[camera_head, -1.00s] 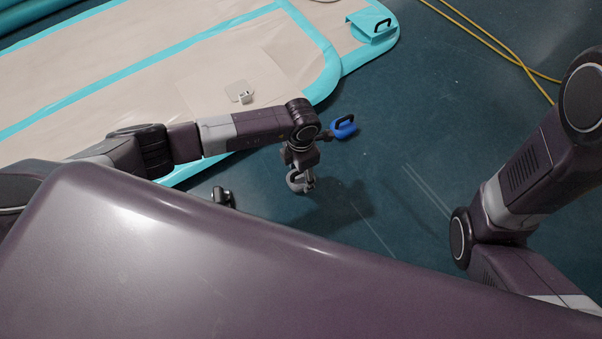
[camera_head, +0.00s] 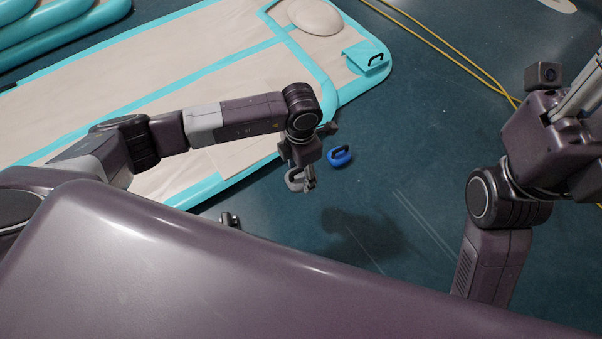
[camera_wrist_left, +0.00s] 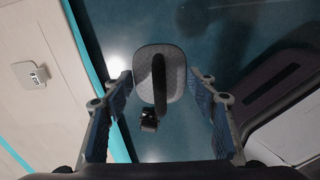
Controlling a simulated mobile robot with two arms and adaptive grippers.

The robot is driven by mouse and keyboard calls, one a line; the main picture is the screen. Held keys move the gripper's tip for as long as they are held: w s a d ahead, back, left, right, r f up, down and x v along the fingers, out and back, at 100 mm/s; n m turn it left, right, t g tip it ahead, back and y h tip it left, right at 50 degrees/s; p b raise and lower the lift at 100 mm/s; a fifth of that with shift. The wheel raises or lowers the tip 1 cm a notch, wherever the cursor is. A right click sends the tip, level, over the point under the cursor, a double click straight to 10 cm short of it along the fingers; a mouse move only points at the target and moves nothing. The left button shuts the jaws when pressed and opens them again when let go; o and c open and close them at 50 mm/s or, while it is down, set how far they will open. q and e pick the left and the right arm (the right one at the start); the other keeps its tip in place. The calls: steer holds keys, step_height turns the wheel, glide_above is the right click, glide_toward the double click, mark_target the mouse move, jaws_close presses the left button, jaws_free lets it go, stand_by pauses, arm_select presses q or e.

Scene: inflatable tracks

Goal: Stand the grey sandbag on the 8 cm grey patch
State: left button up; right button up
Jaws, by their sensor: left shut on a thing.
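My left gripper (camera_head: 309,186) is shut on the grey sandbag (camera_head: 294,180) and holds it above the dark floor. In the left wrist view the sandbag (camera_wrist_left: 172,68) is a rounded grey block with a black handle between the two fingers. A pale grey square patch (camera_wrist_left: 22,68) with a small white marker on it lies on the beige mat, at the left of that view. My left arm hides this patch in the head view. My right gripper (camera_head: 583,92) is partly cut off at the right edge, and its opening does not show.
A blue sandbag (camera_head: 340,155) stands on the floor beside my left gripper. The beige mat (camera_head: 130,75) has turquoise edges. A small dark object (camera_head: 230,219) lies on the floor. Yellow cables (camera_head: 440,48) run behind.

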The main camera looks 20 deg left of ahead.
arm_select(q)
steer(key=shift+r, duration=0.6)
